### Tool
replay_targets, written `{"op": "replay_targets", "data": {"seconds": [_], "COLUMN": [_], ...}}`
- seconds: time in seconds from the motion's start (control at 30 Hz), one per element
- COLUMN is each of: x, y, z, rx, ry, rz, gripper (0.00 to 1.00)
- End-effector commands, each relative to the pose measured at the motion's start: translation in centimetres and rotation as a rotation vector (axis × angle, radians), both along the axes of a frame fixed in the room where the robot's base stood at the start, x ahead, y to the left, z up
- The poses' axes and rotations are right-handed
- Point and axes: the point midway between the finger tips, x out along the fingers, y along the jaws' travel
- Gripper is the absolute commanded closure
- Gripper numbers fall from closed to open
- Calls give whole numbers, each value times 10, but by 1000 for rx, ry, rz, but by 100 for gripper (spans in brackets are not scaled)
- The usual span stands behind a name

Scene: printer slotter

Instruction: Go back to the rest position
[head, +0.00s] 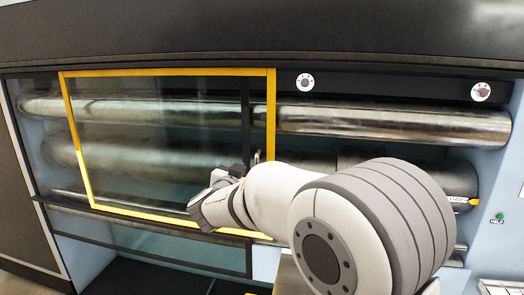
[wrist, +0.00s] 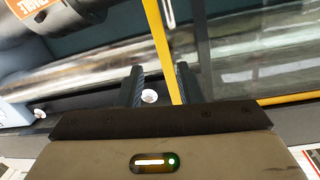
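My arm reaches across the head view from the lower right, and my gripper (head: 238,170) is in front of the yellow-framed glass door near its right edge. In the wrist view my gripper (wrist: 161,75) has its two dark fingers apart, with nothing held between them. The yellow upright of the door frame (wrist: 160,45) runs behind the gap between the fingers. A small metal handle (wrist: 169,12) shows beyond the fingertips, apart from them. In the head view the yellow door frame (head: 170,72) surrounds clear glass, and my arm hides its lower right part.
Long metal rollers (head: 390,122) lie behind the door and to its right. Two round dials (head: 305,82) and (head: 481,92) sit on the dark upper panel. A green button (head: 500,216) is at the far right. An orange label (wrist: 25,8) shows at the wrist view's upper left.

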Motion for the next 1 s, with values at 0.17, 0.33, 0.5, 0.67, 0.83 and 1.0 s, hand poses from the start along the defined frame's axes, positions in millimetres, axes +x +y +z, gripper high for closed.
{"op": "replay_targets", "data": {"seconds": [0.17, 0.33, 0.5, 0.67, 0.83, 1.0], "x": [-16, -61, -133, -218, -299, -341], "y": [-19, -38, -70, -116, -162, -187], "z": [13, -4, -46, -95, -134, -150], "rx": [46, 58, 48, 34, 30, 33], "ry": [66, 242, 508, 811, 1084, 1221], "rz": [259, 474, 586, 578, 483, 406], "gripper": [67, 67, 67, 67, 67, 67]}}
